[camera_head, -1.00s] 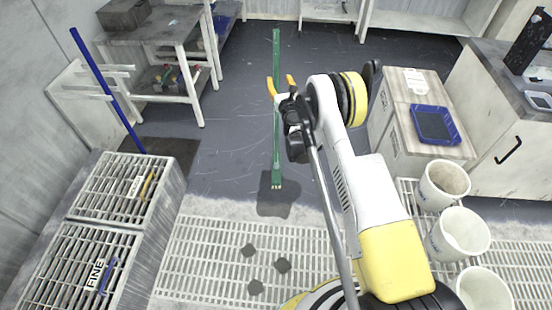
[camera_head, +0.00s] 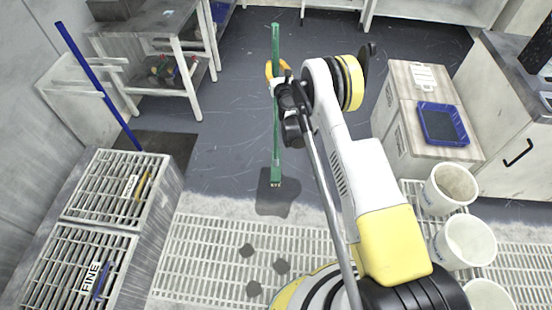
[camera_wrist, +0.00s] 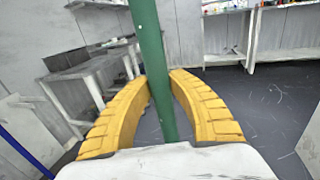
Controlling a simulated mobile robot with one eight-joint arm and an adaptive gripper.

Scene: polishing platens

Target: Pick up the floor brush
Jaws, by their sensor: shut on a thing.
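The floor brush has a long green handle (camera_head: 276,150) and stands nearly upright on the dark floor. Its lower end (camera_head: 276,184) is over a dark wet patch, and I cannot tell whether it touches the floor. My gripper (camera_head: 277,69) has yellow fingers closed around the upper part of the handle. In the wrist view the green handle (camera_wrist: 152,70) runs between the two curved yellow fingers of my gripper (camera_wrist: 162,78), leaning slightly, with its top and bottom out of view.
A blue pole (camera_head: 92,78) leans at the left beside slatted platforms (camera_head: 110,185). A workbench (camera_head: 150,22) stands at the back left. A box with a blue tray (camera_head: 443,124) and white buckets (camera_head: 449,188) stand at the right. The floor around the brush is mostly clear.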

